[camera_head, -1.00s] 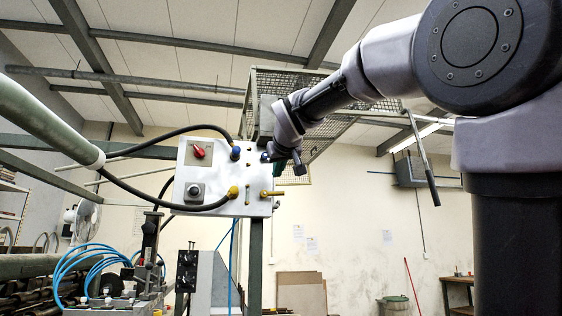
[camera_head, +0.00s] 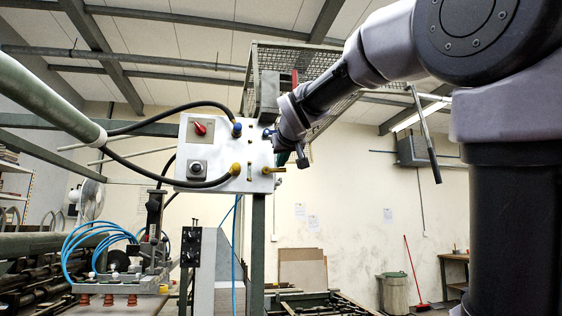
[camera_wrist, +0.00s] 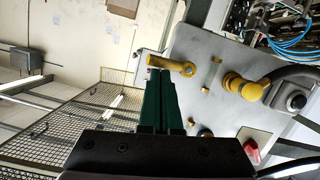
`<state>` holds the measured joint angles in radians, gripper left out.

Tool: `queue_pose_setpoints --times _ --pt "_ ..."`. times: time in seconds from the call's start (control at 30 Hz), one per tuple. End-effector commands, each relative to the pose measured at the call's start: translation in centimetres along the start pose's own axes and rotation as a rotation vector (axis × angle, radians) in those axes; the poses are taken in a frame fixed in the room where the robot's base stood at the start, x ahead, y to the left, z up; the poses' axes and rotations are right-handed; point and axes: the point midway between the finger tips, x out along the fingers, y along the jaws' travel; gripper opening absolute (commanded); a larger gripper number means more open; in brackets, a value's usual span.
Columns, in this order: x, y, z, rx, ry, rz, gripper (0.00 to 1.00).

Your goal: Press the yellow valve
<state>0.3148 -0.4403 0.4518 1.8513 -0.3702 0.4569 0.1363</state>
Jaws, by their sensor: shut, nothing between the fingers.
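The yellow valve (camera_head: 268,170) is a short lever sticking out from the lower right edge of a white control panel (camera_head: 216,153). In the wrist view the valve handle (camera_wrist: 172,65) lies across the picture just beyond my fingertips. My gripper (camera_wrist: 160,76) has dark green fingers that are closed together and empty. In the head view my gripper (camera_head: 283,159) is just above the valve's outer end, partly hidden by my wrist. The tips are very close to the handle; I cannot tell whether they touch.
A mesh cage (camera_head: 330,80) hangs behind my arm. Blue tubes (camera_head: 95,240) loop over machinery at left.

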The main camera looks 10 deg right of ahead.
Motion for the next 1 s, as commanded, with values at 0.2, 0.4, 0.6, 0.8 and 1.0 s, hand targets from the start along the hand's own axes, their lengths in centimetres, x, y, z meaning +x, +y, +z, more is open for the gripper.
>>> queue_pose_setpoints --times 0.2,0.4,0.6,0.8,1.0 --pt "0.0 0.0 0.1 0.028 0.000 -0.008 0.00" --pt "0.1 0.0 0.3 0.062 -0.001 -0.017 0.00" --pt "0.1 0.1 0.5 0.112 -0.001 -0.029 0.00" --pt "0.2 0.1 1.0 0.223 -0.002 -0.057 0.00" --pt "0.4 0.1 1.7 0.396 -0.003 -0.101 0.00"
